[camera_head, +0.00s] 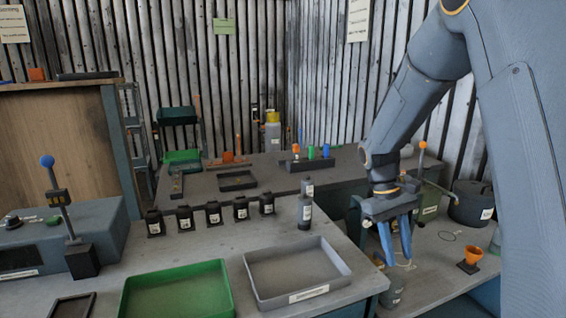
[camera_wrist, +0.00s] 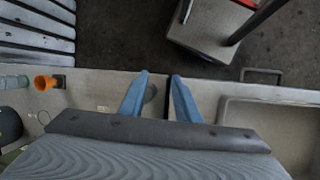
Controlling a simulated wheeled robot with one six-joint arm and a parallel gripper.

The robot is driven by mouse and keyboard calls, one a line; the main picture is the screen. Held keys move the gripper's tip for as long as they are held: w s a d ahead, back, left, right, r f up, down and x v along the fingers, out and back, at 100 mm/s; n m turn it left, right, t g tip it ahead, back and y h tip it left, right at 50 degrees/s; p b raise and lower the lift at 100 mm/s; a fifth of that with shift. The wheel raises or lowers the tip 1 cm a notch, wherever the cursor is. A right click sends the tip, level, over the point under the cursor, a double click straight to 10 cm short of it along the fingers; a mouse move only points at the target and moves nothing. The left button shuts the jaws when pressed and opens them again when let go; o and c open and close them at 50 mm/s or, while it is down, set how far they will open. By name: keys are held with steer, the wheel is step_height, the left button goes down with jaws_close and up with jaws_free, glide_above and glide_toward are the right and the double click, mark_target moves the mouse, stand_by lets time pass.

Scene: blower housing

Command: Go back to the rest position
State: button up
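My gripper (camera_head: 397,258) has blue fingers and points down at the right end of the front bench in the head view. In the wrist view the two fingers of my gripper (camera_wrist: 158,78) are apart with a gap between them, and nothing is clearly held. A grey canister (camera_head: 392,290) stands just below the fingers in the head view, partly hidden by them. Whether the fingertips touch it, I cannot tell. My arm comes down from the upper right.
A grey tray (camera_head: 337,268) and a green tray (camera_head: 217,279) lie to the left. Several small black containers (camera_head: 213,214) stand in a row behind them. A grey bottle (camera_head: 305,212) stands left of my gripper. An orange funnel (camera_head: 470,257) and a dark pot (camera_head: 470,204) are to the right.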

steer(key=s+a+f+m+t+y+b, duration=0.1)
steer(key=s+a+f+b, duration=0.2)
steer(key=s, duration=0.5)
steer(key=s+a+f+m+t+y+b, duration=0.1)
steer(key=s+a+f+b, duration=0.3)
steer(key=s, duration=0.4)
steer(key=shift+a+f+m+t+y, duration=0.45)
steer(key=shift+a+f, duration=0.4)
steer(key=shift+a, duration=0.3)
